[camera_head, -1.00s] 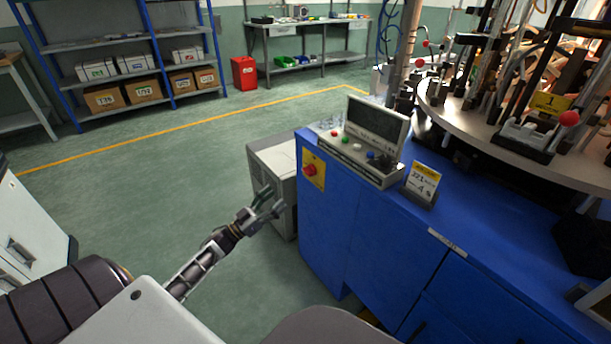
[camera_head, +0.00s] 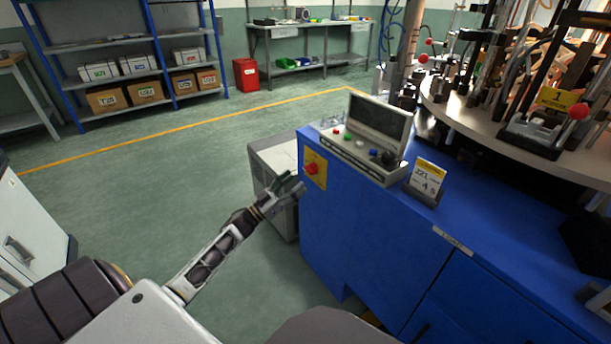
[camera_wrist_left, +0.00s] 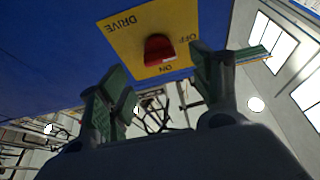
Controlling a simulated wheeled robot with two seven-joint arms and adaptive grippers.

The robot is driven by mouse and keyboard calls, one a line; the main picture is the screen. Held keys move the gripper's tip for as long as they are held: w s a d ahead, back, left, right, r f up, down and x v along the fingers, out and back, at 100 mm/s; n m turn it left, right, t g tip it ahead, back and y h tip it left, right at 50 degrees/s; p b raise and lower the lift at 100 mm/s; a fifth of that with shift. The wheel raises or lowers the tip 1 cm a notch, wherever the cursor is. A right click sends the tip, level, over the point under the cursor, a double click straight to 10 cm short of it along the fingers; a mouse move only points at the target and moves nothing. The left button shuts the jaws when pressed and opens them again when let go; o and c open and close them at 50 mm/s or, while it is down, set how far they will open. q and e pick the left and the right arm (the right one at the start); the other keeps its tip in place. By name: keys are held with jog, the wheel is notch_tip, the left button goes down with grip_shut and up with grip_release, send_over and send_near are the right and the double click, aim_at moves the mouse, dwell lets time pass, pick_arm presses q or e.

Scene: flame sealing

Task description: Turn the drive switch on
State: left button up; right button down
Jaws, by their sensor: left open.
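The drive switch (camera_head: 311,169) is a red knob on a yellow plate on the side of the blue machine cabinet. In the left wrist view the red knob (camera_wrist_left: 159,48) sits on the yellow plate (camera_wrist_left: 118,32) marked DRIVE, OFF and ON, which appears upside down. My left gripper (camera_head: 291,184) is open and empty, just left of and slightly below the switch in the head view. In the left wrist view its two green-padded fingers (camera_wrist_left: 165,88) are spread, with the knob beyond and between them, apparently not touched. My right gripper is out of view.
The blue cabinet (camera_head: 350,240) carries a control panel (camera_head: 358,158) with coloured buttons and a small sign (camera_head: 425,182). A grey box unit (camera_head: 272,160) stands beside the cabinet, behind my left gripper. Open green floor (camera_head: 150,190) lies to the left.

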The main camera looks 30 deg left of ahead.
aim_at(311, 169)
pick_arm(q)
jog(key=b+x, duration=0.1)
jog(key=x, duration=0.5)
jog(key=shift+f, duration=0.1)
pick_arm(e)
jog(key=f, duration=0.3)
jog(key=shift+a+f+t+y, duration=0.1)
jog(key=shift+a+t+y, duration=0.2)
pick_arm(q)
jog(key=shift+c, duration=0.3)
jog(key=c, duration=1)
